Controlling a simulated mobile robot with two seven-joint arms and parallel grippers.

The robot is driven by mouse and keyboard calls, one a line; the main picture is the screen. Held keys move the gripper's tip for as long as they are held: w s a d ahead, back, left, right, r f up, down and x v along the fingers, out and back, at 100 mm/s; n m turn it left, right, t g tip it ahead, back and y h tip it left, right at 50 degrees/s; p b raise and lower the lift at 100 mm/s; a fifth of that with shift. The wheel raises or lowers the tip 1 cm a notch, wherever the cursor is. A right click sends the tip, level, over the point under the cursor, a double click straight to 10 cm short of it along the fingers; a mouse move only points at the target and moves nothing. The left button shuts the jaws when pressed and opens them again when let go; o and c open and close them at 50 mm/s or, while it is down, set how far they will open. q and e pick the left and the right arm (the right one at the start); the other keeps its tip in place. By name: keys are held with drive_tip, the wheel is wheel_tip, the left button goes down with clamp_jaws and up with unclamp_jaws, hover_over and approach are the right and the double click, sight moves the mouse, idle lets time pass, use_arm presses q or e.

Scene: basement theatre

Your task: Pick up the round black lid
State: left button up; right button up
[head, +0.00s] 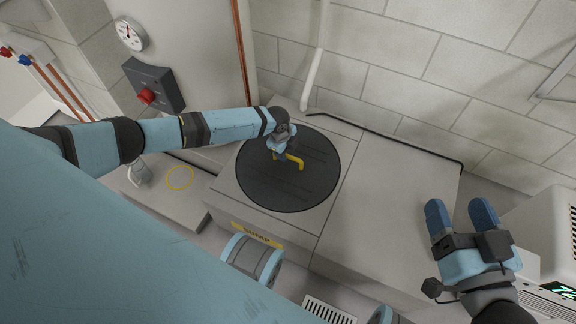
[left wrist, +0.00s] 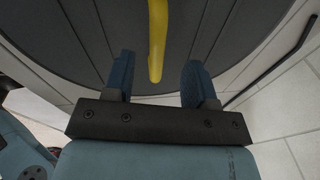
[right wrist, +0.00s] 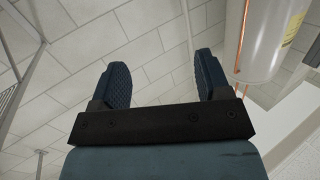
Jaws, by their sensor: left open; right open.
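The round black lid (head: 300,190) lies flat on the grey box-like sump cover, with a yellow handle (head: 296,162) near its middle. My left gripper (head: 284,152) is above the lid at the handle, its fingers partly hidden by the wrist. In the left wrist view the handle (left wrist: 157,45) runs between the two open fingers (left wrist: 155,80), apart from both, over the dark lid (left wrist: 90,35). My right gripper (head: 462,215) is open and empty at the right, away from the lid.
The grey top (head: 385,210) right of the lid is clear. A block wall (head: 400,70) with a white pipe (head: 316,60) stands behind. A box with a red button (head: 146,96) and a gauge (head: 130,33) are at upper left. A white unit (head: 550,240) stands at far right.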

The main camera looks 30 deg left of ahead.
sight(288, 155)
use_arm(q)
drive_tip(key=f, duration=0.1)
drive_tip(key=f+b, duration=0.1)
drive_tip(key=f, duration=0.1)
drive_tip(key=shift+d+f+b, duration=0.15)
drive_tip(key=shift+d+b, duration=0.15)
drive_tip(key=shift+d, duration=0.05)
drive_tip(key=shift+w+f, duration=0.15)
drive_tip(key=shift+f, duration=0.2)
drive_tip(key=shift+r, duration=0.1)
clamp_jaws()
use_arm(e)
drive_tip(key=shift+w+d+r+n+t+y, duration=0.1)
drive_tip(key=shift+w+d+n+t+y, duration=0.25)
drive_tip(key=shift+w+n, duration=0.45)
drive_tip(key=shift+s+d, duration=0.1)
